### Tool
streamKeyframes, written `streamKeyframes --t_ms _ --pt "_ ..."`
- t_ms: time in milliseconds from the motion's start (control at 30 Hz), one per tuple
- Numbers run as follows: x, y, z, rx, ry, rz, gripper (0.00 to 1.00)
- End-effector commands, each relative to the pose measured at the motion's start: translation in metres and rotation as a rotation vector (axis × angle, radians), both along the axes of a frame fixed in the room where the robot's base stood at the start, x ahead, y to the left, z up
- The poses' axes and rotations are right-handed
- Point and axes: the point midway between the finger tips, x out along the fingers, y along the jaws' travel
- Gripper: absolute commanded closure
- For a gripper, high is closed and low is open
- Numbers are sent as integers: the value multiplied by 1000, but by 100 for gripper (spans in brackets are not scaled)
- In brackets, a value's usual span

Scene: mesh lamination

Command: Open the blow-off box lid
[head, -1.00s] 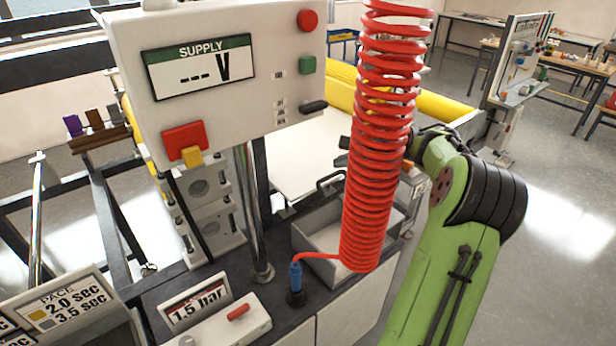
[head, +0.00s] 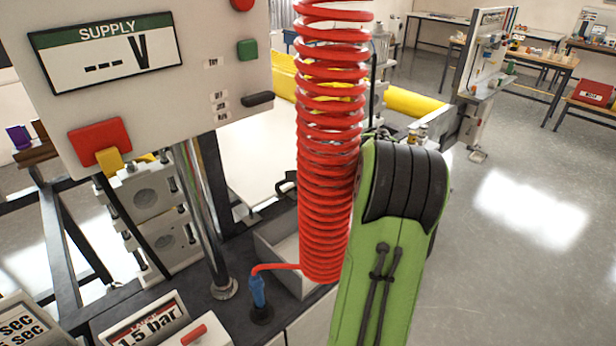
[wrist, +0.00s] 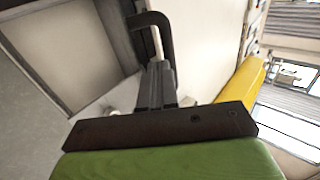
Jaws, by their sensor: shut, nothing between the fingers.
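The blow-off box (head: 276,262) is a grey box on the dark bench top, partly behind the red coiled hose in the head view. Its inside shows, so its top looks at least partly uncovered. A black handle (head: 288,184) stands at its far side, by a pale panel. In the wrist view the handle (wrist: 151,34) curves in front of the pale panel (wrist: 205,45), and the grey box walls (wrist: 75,60) are at left. My gripper (wrist: 158,72) is shut and empty, with its fingertips close to the handle; contact cannot be told. The coil and my arm hide it in the head view.
The red coiled hose (head: 328,160) hangs in front of the box and close to my green arm. A blue hose fitting (head: 257,291), a metal post (head: 205,220) and the supply panel (head: 150,75) stand at left. Open floor lies at right.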

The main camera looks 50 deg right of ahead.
Motion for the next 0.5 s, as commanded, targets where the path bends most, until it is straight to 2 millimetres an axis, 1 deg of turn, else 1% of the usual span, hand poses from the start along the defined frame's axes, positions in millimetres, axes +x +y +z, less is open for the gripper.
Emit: streamKeyframes --t_ms 333,500 --pt "2 0 0 1 2 1 100" --pt "12 -1 10 7 44 6 100"
